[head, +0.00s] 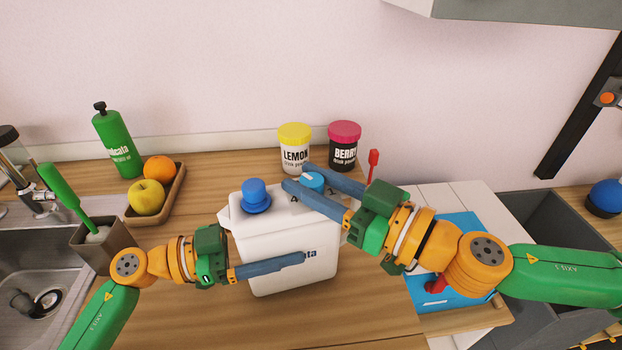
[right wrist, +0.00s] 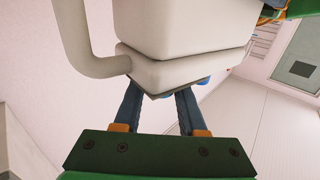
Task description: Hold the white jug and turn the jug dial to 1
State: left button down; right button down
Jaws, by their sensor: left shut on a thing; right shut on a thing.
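The white jug (head: 290,268) stands upright on the wooden counter in the head view, with a blue cap (head: 255,194) at its top left. A blue dial (head: 313,181) sits on the top right, partly hidden by my right fingers; its setting cannot be read. My left gripper (head: 301,259) is shut on the jug, one finger lying across its front face. My right gripper (head: 296,176) is shut on the dial, one finger on each side. In the right wrist view the jug's body (right wrist: 180,28) and handle (right wrist: 82,45) show beyond my right gripper (right wrist: 157,92).
Lemon (head: 295,150) and berry (head: 343,148) tubs stand behind the jug. A fruit tray (head: 177,192) and green bottle (head: 117,142) are at the left, near a sink (head: 50,260). A blue board (head: 462,235) lies at the right. Counter in front is clear.

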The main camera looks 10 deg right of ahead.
aim_at(313, 179)
jog(key=shift+d, duration=0.1)
dwell(0.3)
jog(key=shift+c, duration=2.3)
grip_release()
notch_tip(313, 179, up, 10)
